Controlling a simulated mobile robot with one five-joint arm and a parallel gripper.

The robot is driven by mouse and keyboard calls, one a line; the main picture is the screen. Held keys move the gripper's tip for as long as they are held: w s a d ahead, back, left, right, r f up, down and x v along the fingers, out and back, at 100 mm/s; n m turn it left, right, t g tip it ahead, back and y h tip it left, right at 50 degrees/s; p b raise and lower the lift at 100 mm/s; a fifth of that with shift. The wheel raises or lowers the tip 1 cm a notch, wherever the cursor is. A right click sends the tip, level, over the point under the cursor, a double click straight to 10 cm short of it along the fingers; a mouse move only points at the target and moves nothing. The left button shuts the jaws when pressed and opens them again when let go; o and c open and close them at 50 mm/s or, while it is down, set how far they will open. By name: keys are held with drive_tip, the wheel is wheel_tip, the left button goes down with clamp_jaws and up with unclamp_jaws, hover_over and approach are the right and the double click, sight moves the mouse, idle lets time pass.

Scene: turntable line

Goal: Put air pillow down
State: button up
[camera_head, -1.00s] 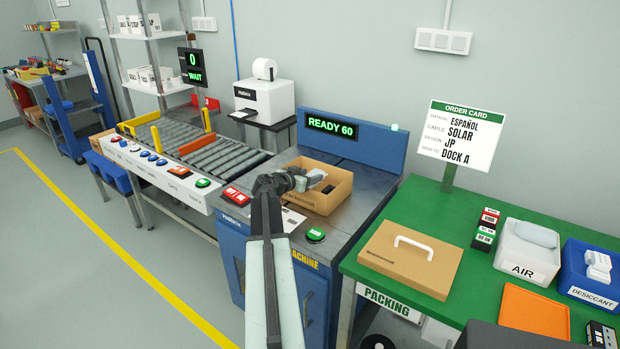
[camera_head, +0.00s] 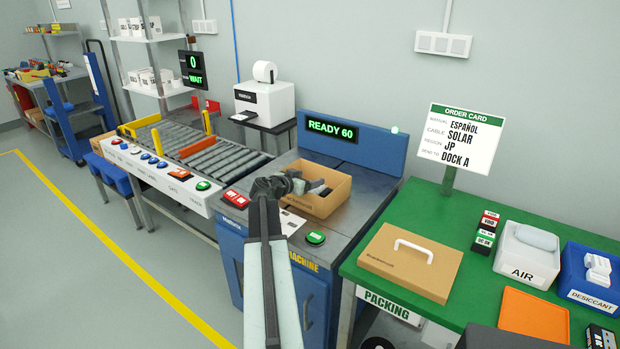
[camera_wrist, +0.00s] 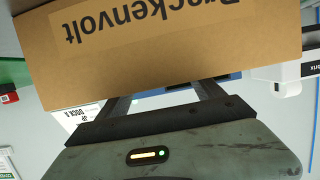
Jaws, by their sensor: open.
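The open cardboard box (camera_head: 322,205) stands on the machine's metal top. My gripper (camera_head: 312,185) is at the box's open top, with its fingers over or inside the left part. The jaws are open. In the wrist view, the box wall with its printed name (camera_wrist: 170,50) hides the fingertips of my gripper. I cannot make out an air pillow between the fingers or in the box; the inside is mostly hidden. A pale air pillow (camera_head: 535,238) lies in the white AIR bin (camera_head: 524,268) on the green packing table.
The green table (camera_head: 365,318) at right holds a cardboard lid with a white handle (camera_head: 410,262), a blue DESICCANT bin (camera_head: 590,290) and an orange tray (camera_head: 534,314). A roller conveyor (camera_head: 215,157) is at left. The machine display (camera_head: 330,128) reads READY 60.

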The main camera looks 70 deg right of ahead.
drive_tip(key=p+v, duration=0.2)
drive_tip(key=v, duration=0.9)
drive_tip(key=shift+p, duration=0.3)
drive_tip(key=w+a+f+n+t+y, duration=0.2)
drive_tip(key=w+a+f+n, duration=0.15)
drive_tip(key=w+a, duration=0.6)
drive_tip(key=w+a+f+n+t+y, duration=0.1)
drive_tip(key=w+a+f+n+y, duration=0.35)
drive_tip(key=a, duration=0.85)
drive_tip(key=w+a+f+n+t+y, duration=0.15)
drive_tip(key=w+a+f, duration=0.25)
drive_tip(key=w+a, duration=0.6)
drive_tip(key=a+f+n+y, duration=0.2)
drive_tip(key=a+n, duration=0.3)
drive_tip(key=a, duration=1.3)
drive_tip(key=a+f+n+y, duration=0.2)
drive_tip(key=a+n+y, duration=0.2)
drive_tip(key=a, duration=1.4)
drive_tip(key=shift+s+f+n+g, duration=0.3)
drive_tip(key=shift+n+g, duration=0.05)
drive_tip(key=shift+n, duration=0.9)
drive_tip(key=shift+d, duration=0.1)
